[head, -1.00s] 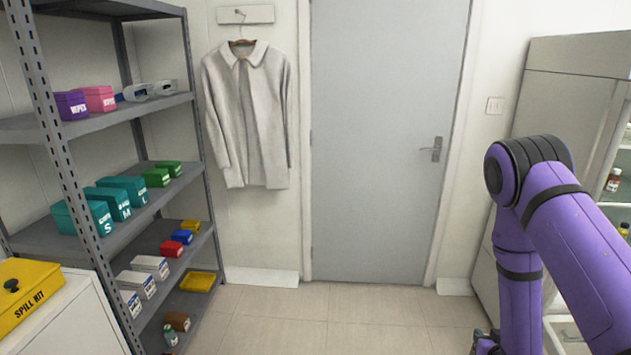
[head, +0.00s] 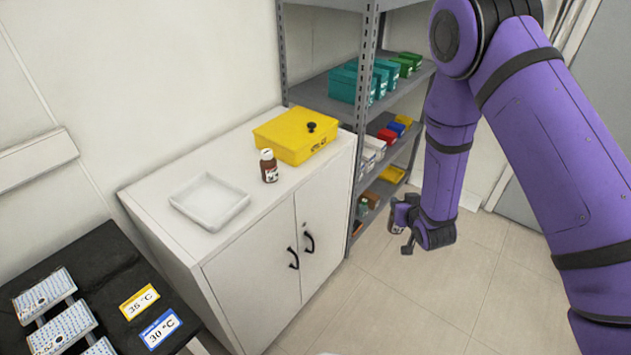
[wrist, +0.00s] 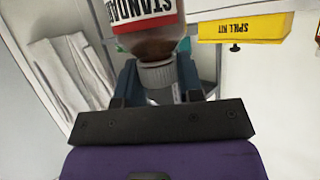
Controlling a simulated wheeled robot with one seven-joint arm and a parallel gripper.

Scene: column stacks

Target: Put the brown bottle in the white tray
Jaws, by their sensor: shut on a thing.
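My gripper (wrist: 158,75) is shut on a brown bottle (wrist: 150,42) with a pale ribbed cap and a white-and-red label reading "STANDARD"; it shows upside down in the wrist view. The fingers are on either side of the cap end. In the head view my gripper (head: 405,235) hangs right of the white cabinet, over the floor, and the held bottle is hard to make out. The empty white tray (head: 182,207) lies on the left part of the cabinet top. Another brown bottle (head: 269,170) with a white cap stands upright between the tray and a yellow box.
The yellow spill kit box (head: 285,142) is on the cabinet top (head: 235,222), behind the standing bottle. A grey shelf (head: 322,95) with coloured boxes is beyond the cabinet. A black bench (head: 85,275) with racks and temperature labels is at lower left.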

